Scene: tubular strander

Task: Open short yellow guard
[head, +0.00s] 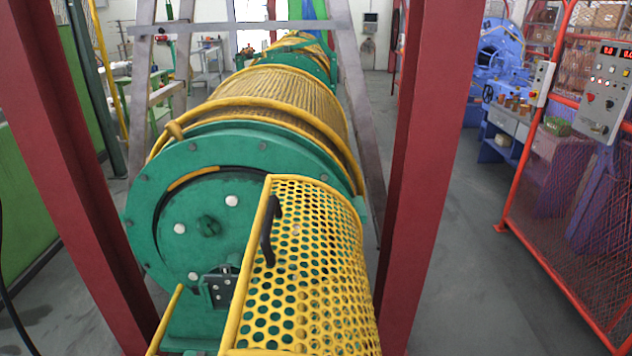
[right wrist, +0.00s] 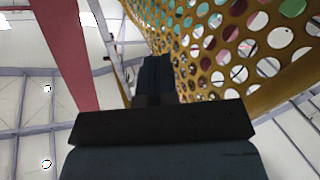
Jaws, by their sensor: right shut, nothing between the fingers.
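The short yellow guard (head: 310,268) is a curved, perforated yellow cover in the lower middle of the head view, in front of the green round end plate (head: 170,215). A black handle (head: 268,230) stands on its left edge bar. Left of that bar, part of the end plate shows uncovered. In the right wrist view, the perforated yellow sheet (right wrist: 235,45) fills the upper right. My right gripper (right wrist: 156,65) is dark, shut and empty, with its tips close to the sheet in the picture; contact cannot be told. Neither gripper shows in the head view, and the handle is not distinguishable in the wrist view.
Red posts (head: 432,160) stand on both sides of the machine. Behind the guard lies the long strander drum (head: 275,95). A red mesh fence with a control box (head: 603,90) stands at right. Grey floor (head: 490,265) is clear between post and fence.

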